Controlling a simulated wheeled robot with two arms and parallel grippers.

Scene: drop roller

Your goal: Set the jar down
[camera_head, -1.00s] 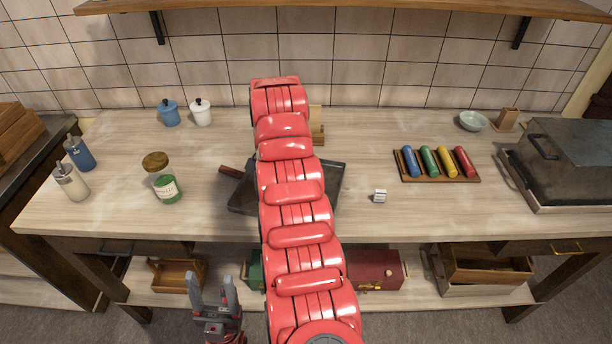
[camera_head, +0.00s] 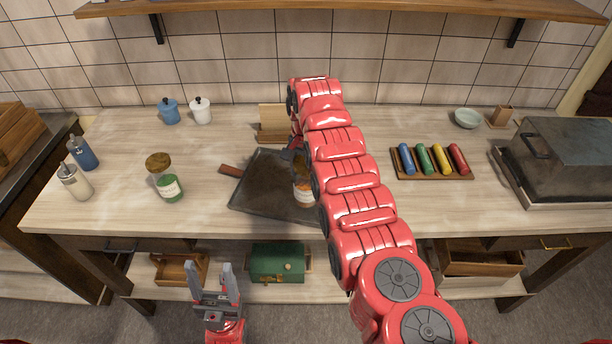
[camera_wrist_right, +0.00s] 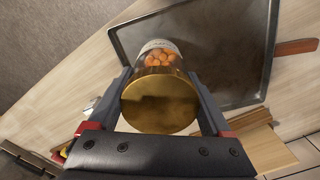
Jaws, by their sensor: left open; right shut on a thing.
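The jar (camera_head: 303,192) holds orange pieces and shows beside my right arm in the head view, against the right part of the dark tray (camera_head: 258,182). In the right wrist view its gold lid (camera_wrist_right: 160,103) faces the camera, with the tray's edge (camera_wrist_right: 120,50) behind the jar. My right gripper (camera_wrist_right: 163,82) is shut on the jar, one finger on each side. In the head view that gripper is mostly hidden by my arm. I cannot tell whether the jar's base touches anything. My left gripper (camera_head: 216,283) is open and empty, low in front of the table.
A rack of coloured rollers (camera_head: 432,162) and a grey metal box (camera_head: 565,160) are at the right. The table left of the tray has bare room.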

